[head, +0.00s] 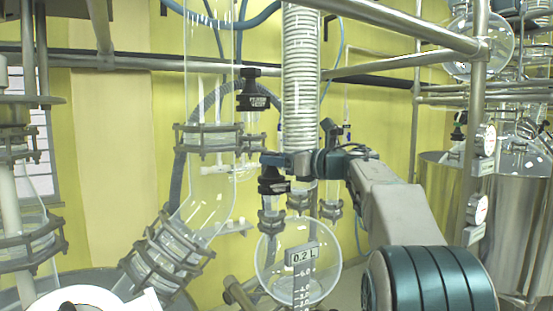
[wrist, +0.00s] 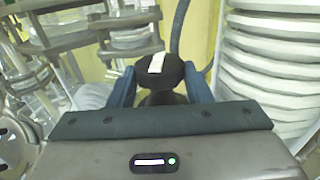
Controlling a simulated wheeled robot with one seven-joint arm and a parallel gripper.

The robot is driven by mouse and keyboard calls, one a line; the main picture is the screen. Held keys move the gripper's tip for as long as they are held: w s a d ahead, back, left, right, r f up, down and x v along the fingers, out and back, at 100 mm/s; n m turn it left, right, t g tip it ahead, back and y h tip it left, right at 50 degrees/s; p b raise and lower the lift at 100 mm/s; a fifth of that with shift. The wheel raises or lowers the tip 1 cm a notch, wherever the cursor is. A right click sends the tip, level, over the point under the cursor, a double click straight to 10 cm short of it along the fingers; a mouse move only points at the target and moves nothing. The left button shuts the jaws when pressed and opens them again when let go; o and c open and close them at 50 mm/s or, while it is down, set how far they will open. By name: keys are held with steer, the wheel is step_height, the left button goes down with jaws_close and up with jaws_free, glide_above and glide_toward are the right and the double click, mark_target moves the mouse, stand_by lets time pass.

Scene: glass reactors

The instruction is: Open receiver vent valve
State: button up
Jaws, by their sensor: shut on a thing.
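The receiver is a round glass flask (head: 298,262) with a "0.2 L" scale label (head: 302,256) in the lower middle of the head view. A black valve handle (head: 271,181) with a small label sits on a glass neck just above and left of it. My gripper (head: 272,160) is at this handle. In the wrist view the black round knob (wrist: 157,70) with a white stripe lies between the two blue fingers (wrist: 158,88), which are shut on it. The valve's stem below the knob is mostly hidden by my gripper.
Another black labelled valve (head: 255,90) stands above and left. A ribbed white column (head: 301,80) rises close beside my gripper, also seen in the wrist view (wrist: 268,70). Metal rails (head: 400,22) cross above my arm. Steel vessels (head: 508,215) and gauges (head: 486,139) stand at the right.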

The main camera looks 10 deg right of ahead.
steer(key=shift+n+g+y, duration=0.4)
steer(key=shift+g, duration=0.1)
steer(key=o, duration=0.9)
steer(key=shift+o, duration=0.5)
steer(key=shift+a, duration=0.1)
